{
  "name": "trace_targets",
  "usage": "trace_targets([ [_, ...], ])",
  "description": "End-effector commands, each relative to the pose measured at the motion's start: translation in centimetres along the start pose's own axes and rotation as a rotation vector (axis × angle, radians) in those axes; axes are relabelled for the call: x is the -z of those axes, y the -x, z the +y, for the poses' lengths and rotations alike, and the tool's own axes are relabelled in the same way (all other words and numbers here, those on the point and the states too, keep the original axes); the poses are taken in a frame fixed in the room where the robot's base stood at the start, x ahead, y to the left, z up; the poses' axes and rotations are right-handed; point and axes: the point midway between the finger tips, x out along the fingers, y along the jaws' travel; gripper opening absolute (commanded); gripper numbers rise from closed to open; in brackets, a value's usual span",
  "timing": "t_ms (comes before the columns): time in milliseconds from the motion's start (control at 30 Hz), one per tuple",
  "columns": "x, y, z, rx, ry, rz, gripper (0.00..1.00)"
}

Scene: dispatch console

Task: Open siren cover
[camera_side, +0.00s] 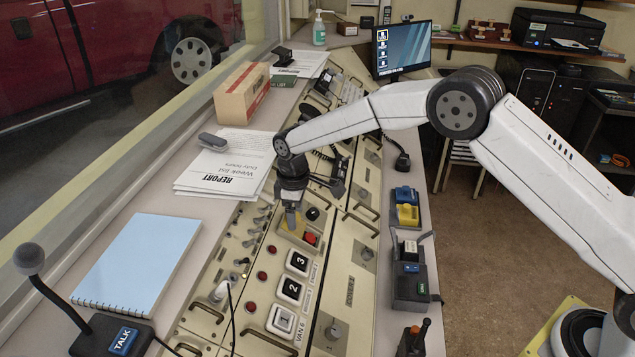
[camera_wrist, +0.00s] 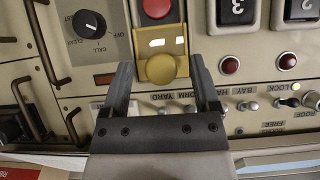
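The siren cover (camera_wrist: 160,46) is yellow with a round yellow knob at its near end, in the upper middle of the wrist view. A red button (camera_wrist: 156,8) shows just beyond it. In the side view, a yellow part of the cover (camera_side: 292,236) and the red button (camera_side: 310,238) show on the cream panel below my gripper (camera_side: 291,215). In the wrist view, my gripper (camera_wrist: 160,63) is open, one finger on each side of the knob, with gaps visible. Contact and the cover's exact tilt cannot be told.
A black rotary knob (camera_wrist: 89,24) and metal handles are left of the cover. Red lamps (camera_wrist: 230,65), numbered buttons (camera_wrist: 237,11) and a row of toggle switches (camera_wrist: 190,109) are close by. Papers (camera_side: 222,172) and a talk microphone (camera_side: 100,335) flank the panel.

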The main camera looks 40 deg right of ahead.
Motion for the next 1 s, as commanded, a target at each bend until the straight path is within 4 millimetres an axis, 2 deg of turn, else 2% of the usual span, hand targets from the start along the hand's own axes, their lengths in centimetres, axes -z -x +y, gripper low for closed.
trace_targets([
  [367,0.0,0.7,-0.1,0.000,0.001,0.001,0.78],
  [800,0.0,5.8,0.0,-0.001,0.000,0.002,0.78],
  [1000,0.0,7.4,0.0,0.000,0.000,0.000,0.78],
])
